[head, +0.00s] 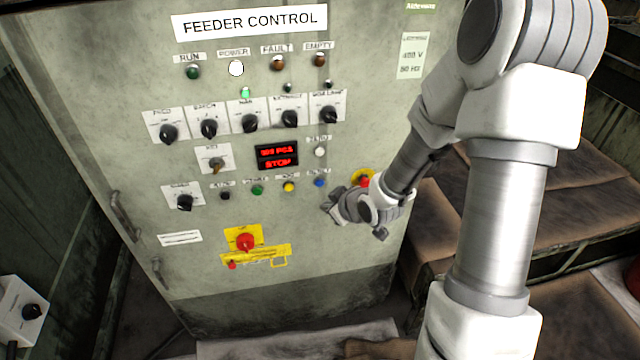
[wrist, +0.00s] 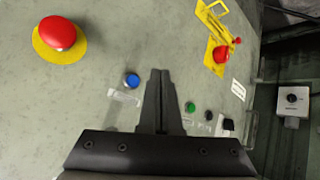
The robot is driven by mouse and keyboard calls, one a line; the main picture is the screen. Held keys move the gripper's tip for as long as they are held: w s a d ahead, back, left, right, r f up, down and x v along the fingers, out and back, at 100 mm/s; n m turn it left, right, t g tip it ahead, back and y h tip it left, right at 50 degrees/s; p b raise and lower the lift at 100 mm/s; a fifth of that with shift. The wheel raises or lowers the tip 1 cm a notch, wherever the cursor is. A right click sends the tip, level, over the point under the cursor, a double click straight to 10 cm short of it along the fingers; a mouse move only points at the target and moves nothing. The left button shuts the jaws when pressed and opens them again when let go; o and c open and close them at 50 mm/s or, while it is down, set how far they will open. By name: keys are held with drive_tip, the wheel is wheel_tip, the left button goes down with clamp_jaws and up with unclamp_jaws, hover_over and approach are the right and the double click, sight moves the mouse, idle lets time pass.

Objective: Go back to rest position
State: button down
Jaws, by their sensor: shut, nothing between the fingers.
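My gripper (head: 330,208) is in front of the lower right part of the feeder control panel (head: 330,250), near the blue button (head: 319,183). In the wrist view my gripper (wrist: 160,75) has its two fingers together, with nothing between them. The blue button (wrist: 132,81) shows just left of the fingertips there, and the green button (wrist: 190,107) to their right. I cannot tell how far the fingertips are from the panel face. My arm reaches in from the right side of the head view.
A red emergency stop on a yellow disc (wrist: 58,36) is close by, partly behind my wrist in the head view. A red switch on a yellow plate (head: 245,242) sits lower on the panel. Brown padded surfaces (head: 540,200) lie right of the cabinet. A display (head: 276,156) reads STOP.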

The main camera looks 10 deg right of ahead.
idle(0.3)
drive_tip(key=s+d+r+m+g+h+p, duration=0.15)
drive_tip(key=s+r, duration=0.25)
drive_tip(key=r, duration=0.5)
drive_tip(key=s+d+r+m+h+p, duration=0.1)
drive_tip(key=s+r+h, duration=0.2)
drive_tip(key=s+r, duration=0.35)
drive_tip(key=s+a+r+m+g, duration=0.1)
drive_tip(key=s+r+m, duration=0.1)
drive_tip(key=s+r, duration=0.3)
drive_tip(key=s+a+r+m+g+y+p, duration=0.1)
drive_tip(key=s+r+m, duration=0.2)
drive_tip(key=s+r, duration=0.3)
drive_tip(key=s, duration=0.3)
drive_tip(key=shift+s+a+r, duration=0.15)
drive_tip(key=shift+a, duration=0.15)
drive_tip(key=shift+y, duration=0.25)
